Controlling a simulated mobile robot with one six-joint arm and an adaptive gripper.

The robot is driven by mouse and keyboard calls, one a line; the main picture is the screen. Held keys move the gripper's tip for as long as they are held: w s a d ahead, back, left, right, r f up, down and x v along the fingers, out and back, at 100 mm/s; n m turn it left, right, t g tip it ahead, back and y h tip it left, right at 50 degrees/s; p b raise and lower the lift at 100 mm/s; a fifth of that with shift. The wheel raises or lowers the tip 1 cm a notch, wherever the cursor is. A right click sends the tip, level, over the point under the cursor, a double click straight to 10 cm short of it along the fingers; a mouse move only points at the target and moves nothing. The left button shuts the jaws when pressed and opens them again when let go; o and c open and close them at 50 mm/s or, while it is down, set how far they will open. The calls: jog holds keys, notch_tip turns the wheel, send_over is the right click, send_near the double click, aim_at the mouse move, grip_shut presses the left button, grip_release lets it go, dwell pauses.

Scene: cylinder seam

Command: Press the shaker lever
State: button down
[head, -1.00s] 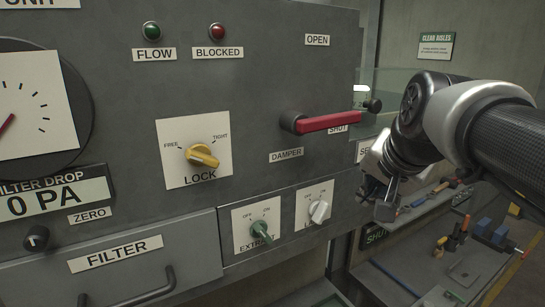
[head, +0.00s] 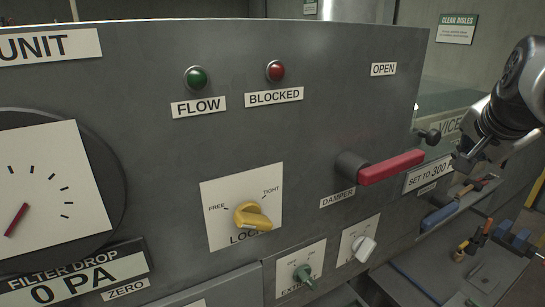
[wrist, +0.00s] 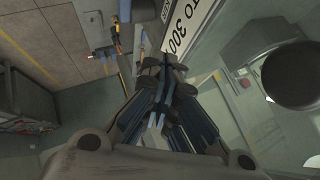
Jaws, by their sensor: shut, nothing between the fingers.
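A short dark lever with a round black knob (head: 431,136) sticks out from the right edge of the grey unit; I take it to be the shaker lever, though its label is not readable. A large dark round end (wrist: 290,78) at the right of the wrist view looks like the same knob, close to the camera. My gripper (head: 466,162) is shut and empty, to the right of and slightly below the knob in the head view, apart from it in the picture. Its closed fingers also show in the wrist view (wrist: 162,80).
A red damper handle (head: 391,167) juts from the panel just left of my gripper. A yellow lock knob (head: 252,215), a green switch (head: 303,273) and a white switch (head: 363,247) sit lower left. A bench with tools (head: 480,275) lies at lower right.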

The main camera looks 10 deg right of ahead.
jog(key=b, duration=0.7)
send_over(446, 216)
notch_tip(446, 216, down, 9)
jog(key=shift+r, duration=0.2)
dwell(0.8)
jog(key=shift+f+b, duration=0.35)
jog(key=shift+f, duration=0.05)
jog(key=shift+f+b, duration=1.15)
jog(key=shift+f, duration=0.25)
dwell(1.0)
jog(key=shift+s+a+f+b, duration=0.15)
jog(key=shift+f+b, duration=0.5)
jog(key=shift+f, duration=0.3)
dwell(0.7)
jog(key=shift+w+r+p, duration=0.2)
jog(key=shift+r+p, duration=1.8)
jog(key=shift+r, duration=0.65)
jog(key=shift+r, duration=0.1)
